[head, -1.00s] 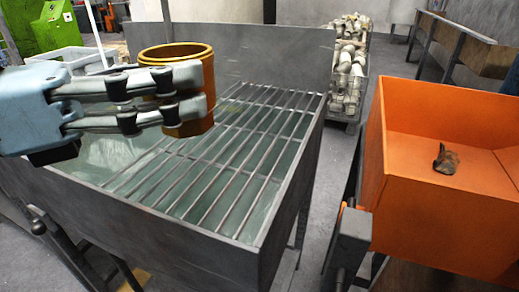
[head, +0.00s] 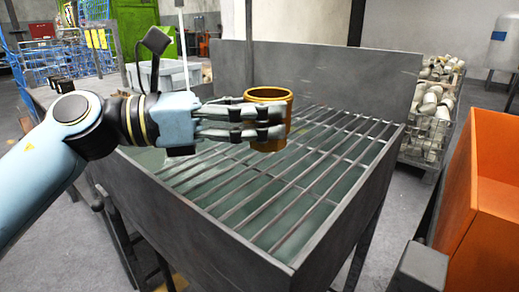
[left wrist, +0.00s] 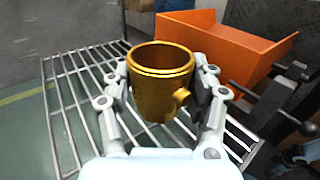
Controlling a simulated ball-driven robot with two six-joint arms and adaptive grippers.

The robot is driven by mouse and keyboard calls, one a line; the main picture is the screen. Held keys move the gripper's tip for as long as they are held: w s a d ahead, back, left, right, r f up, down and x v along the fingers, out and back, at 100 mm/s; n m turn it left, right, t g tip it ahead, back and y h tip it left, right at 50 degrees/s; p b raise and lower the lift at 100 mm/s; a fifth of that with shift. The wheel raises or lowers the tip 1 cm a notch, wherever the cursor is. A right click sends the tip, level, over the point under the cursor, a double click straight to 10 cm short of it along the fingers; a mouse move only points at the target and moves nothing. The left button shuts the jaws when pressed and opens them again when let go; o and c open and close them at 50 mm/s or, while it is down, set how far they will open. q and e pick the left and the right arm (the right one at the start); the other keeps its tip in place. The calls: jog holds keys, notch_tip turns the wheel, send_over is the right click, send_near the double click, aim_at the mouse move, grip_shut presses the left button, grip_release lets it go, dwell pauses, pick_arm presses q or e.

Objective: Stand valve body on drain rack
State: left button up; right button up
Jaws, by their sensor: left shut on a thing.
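The valve body (head: 268,96) is a golden-brown, open-topped cylinder. The drain rack (head: 290,190) is a grid of metal bars over a tank of greenish liquid. The valve body is over the rack's back left part. Whether its base touches the bars I cannot tell. My right gripper is not in view.
The grey tank (head: 225,240) has raised walls and a tall back panel (head: 320,80). An orange bin (head: 480,190) stands at the right. A wire crate of pale fittings (head: 432,110) stands behind. The rack's front and right are bare.

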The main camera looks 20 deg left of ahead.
aim_at(258, 142)
pick_arm(q)
jog(key=shift+w+a+f, duration=0.35)
jog(key=shift+w+f, duration=0.15)
jog(key=shift+w, duration=0.3)
notch_tip(258, 142, down, 4)
jog(key=shift+r+b, duration=0.25)
jog(key=shift+b, duration=0.4)
jog(key=shift+f, duration=0.25)
jog(key=shift+f, duration=0.1)
jog(key=o, duration=1.1)
jog(key=shift+f, duration=0.1)
jog(key=o, duration=0.4)
